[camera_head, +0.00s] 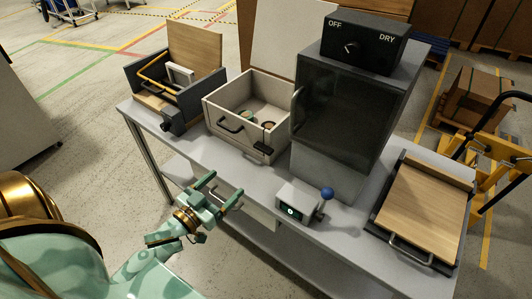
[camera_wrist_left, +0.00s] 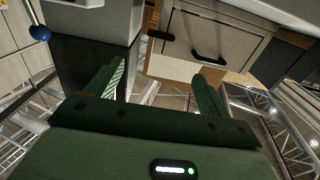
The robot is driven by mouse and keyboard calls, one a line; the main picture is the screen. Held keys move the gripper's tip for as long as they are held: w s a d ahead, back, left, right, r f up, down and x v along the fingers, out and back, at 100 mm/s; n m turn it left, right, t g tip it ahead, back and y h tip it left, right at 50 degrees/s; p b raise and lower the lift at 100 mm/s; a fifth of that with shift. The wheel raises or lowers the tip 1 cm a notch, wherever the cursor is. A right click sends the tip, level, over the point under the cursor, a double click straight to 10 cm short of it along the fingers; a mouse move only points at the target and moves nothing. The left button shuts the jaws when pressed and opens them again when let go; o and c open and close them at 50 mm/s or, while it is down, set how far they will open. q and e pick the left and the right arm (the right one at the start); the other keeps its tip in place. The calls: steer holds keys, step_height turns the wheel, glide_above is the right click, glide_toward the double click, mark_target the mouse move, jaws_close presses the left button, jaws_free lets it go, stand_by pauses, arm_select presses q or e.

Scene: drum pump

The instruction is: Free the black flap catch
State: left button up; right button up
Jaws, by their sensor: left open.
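The black flap catch (camera_head: 264,149) sits at the front right of a pale box (camera_head: 232,143) on the bench. In the left wrist view the catch (camera_wrist_left: 161,35) shows near the top, beside the box's front flap (camera_wrist_left: 220,36) and its black bar handle (camera_wrist_left: 208,57). The flap looks shut. My left gripper (camera_head: 224,187) is open and empty in front of the bench edge, nearer me than the catch and apart from it. Its two green fingers (camera_wrist_left: 158,80) are spread in the wrist view. My right gripper is not in view.
A dark cabinet (camera_head: 340,112) stands just right of the box, with a small device with a blue knob (camera_head: 327,193) before it. A grey tray with wooden boards (camera_head: 178,93) stands left. A wooden panel with a handle (camera_head: 425,205) lies right. The bench front left is clear.

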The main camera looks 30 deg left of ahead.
mark_target(261, 150)
arm_select(q)
steer(key=w, duration=0.5)
steer(key=w+b, duration=0.1)
steer(key=w, duration=0.4)
steer(key=w+d+b, duration=0.1)
steer(key=w, duration=0.4)
steer(key=shift+f, duration=0.15)
steer(key=shift+w+d, duration=0.1)
steer(key=shift+w, duration=0.3)
steer(key=c, duration=1)
